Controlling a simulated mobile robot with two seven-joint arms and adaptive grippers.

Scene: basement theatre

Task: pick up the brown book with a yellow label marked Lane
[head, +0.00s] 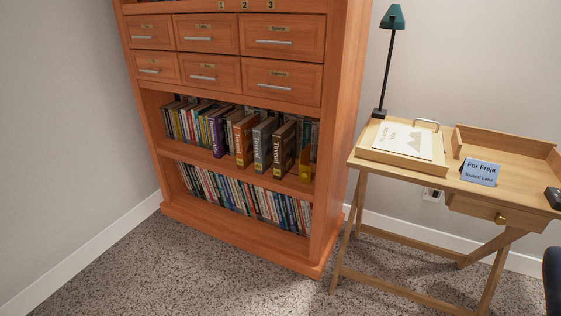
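A dark brown book (284,150) stands upright on the upper open shelf of the wooden bookcase, near its right end. Its spine has pale lettering; I cannot make out a yellow label or the word Lane. To its left stand a grey-blue book (264,145), an orange-brown book (244,140) and a purple book (217,135). A small yellow piece (304,167) stands just right of the dark brown book, near the shelf's front edge. Neither of my grippers is in view.
The bookcase (340,120) has drawers above and a full lower shelf of books (245,196). A wooden desk (510,161) stands at right with a lamp (391,25), a tray (375,156) and a blue sign (479,172). Speckled carpet (200,275) in front is clear.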

